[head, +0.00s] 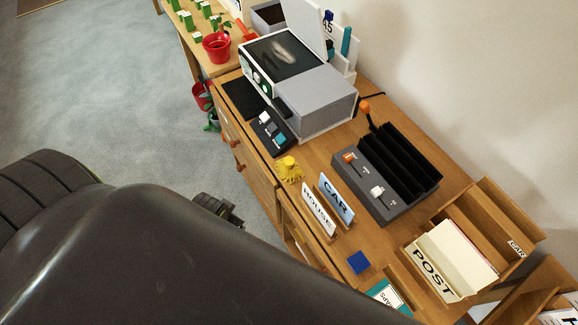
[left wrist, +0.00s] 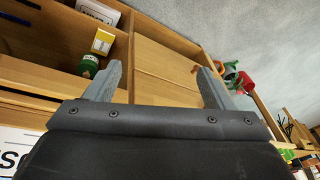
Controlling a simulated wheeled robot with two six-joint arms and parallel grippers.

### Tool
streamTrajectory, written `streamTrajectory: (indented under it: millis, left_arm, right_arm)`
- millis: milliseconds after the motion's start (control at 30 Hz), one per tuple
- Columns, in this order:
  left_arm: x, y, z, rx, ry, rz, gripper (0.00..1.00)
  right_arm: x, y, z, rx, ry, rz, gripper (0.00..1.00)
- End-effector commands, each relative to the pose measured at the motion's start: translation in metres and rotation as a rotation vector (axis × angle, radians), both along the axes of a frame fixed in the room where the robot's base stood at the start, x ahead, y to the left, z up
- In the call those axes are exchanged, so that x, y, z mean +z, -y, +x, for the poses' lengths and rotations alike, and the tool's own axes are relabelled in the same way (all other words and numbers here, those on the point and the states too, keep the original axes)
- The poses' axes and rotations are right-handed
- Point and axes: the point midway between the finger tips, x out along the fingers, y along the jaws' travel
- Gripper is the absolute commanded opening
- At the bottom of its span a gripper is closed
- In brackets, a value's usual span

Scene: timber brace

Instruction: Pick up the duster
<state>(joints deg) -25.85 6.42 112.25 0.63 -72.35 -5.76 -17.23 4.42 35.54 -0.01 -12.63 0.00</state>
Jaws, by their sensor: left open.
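A crumpled yellow cloth, which looks like the duster (head: 289,170), lies on the wooden desk near its front edge, between the small black switch box and the HOUSE and CAR signs. I do not make it out in the left wrist view. My left gripper (left wrist: 158,78) is open, its two grey fingers spread with nothing between them. It faces the wooden front of the furniture, apart from the duster. My right gripper is in neither view.
Near the duster stand the switch box (head: 271,131), the HOUSE sign (head: 318,209) and the CAR sign (head: 337,198). A grey machine (head: 318,103) stands behind. A black-slotted rack (head: 385,175) and a POST tray (head: 492,205) are further right. Open shelves (left wrist: 60,50) hold a green container (left wrist: 89,66).

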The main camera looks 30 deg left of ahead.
Motion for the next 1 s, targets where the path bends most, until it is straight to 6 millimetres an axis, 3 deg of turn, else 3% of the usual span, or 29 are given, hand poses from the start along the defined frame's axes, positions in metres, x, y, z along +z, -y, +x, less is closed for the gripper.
streamTrajectory:
  millis: [33, 100, 200, 800, 1000]
  left_arm:
    - [0.026, 0.003, 0.011, -0.048, 0.010, 0.009, 0.76]
    - [0.053, 0.008, 0.026, -0.150, -0.004, 0.025, 0.76]
    - [0.075, 0.015, 0.050, -0.343, -0.045, 0.052, 0.76]
    - [0.132, 0.052, 0.213, -1.487, -0.261, 0.132, 0.76]
    - [0.151, 0.059, 0.242, -1.718, -0.287, 0.132, 0.76]
  right_arm:
    - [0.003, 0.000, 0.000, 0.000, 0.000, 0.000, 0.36]
    - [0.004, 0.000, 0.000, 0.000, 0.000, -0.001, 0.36]
    - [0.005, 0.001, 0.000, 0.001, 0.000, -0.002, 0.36]
    - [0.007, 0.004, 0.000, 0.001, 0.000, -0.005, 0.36]
    - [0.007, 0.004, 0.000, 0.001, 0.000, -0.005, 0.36]
